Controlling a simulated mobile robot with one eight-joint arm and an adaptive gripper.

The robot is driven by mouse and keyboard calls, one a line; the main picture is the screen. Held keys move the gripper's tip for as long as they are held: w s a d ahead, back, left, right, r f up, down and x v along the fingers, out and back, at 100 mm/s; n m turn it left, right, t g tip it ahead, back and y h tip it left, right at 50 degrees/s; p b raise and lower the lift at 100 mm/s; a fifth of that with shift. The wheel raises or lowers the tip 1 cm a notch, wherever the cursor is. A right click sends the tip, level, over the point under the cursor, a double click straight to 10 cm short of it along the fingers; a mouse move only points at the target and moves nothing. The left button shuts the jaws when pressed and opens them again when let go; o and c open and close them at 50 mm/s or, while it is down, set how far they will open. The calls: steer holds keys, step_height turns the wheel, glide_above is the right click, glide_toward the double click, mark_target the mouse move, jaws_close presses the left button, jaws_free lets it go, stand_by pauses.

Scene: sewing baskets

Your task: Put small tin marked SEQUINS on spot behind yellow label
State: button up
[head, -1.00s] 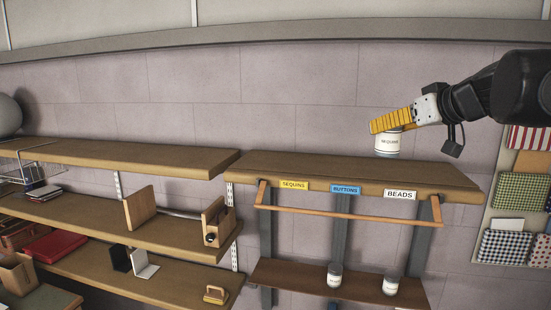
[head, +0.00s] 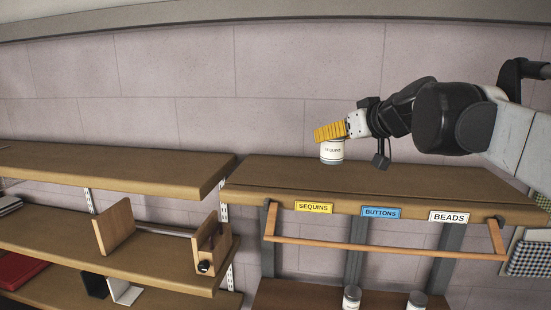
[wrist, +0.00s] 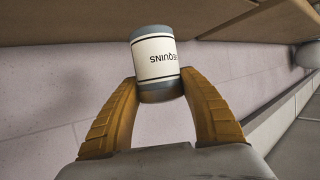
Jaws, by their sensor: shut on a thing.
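The small tin marked SEQUINS (head: 332,153) is white-labelled with grey ends. My gripper (head: 330,133) is shut on it, with yellow fingers on both sides, and holds it upright above the top right shelf. In the wrist view the tin (wrist: 154,58) sits between the fingertips (wrist: 160,88) with part of its lettering showing. The yellow SEQUINS label (head: 314,208) is on the shelf's front edge at the left. The tin is above and slightly right of that label, towards the back. Whether its base touches the shelf I cannot tell. The board behind the yellow label looks bare.
A blue BUTTONS label (head: 381,212) and a white BEADS label (head: 449,217) are on the same edge. A wooden rail (head: 385,247) runs below it. Two tins (head: 352,298) stand on the lower shelf. The top right shelf (head: 430,195) is otherwise clear. A left shelf (head: 110,170) adjoins.

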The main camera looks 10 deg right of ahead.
steer(key=shift+w+a+f+p, duration=0.15)
steer(key=shift+a+f, duration=0.45)
steer(key=shift+f, duration=0.45)
steer(key=shift+w+a+f+p, duration=0.15)
steer(key=shift+a+f, duration=0.4)
steer(key=shift+f, duration=0.5)
steer(key=shift+w+a+f+p, duration=0.15)
steer(key=shift+a+f, duration=0.45)
steer(key=shift+f, duration=0.45)
steer(key=shift+f, duration=0.1)
steer(key=o, duration=1.2)
steer(key=shift+o, duration=0.2)
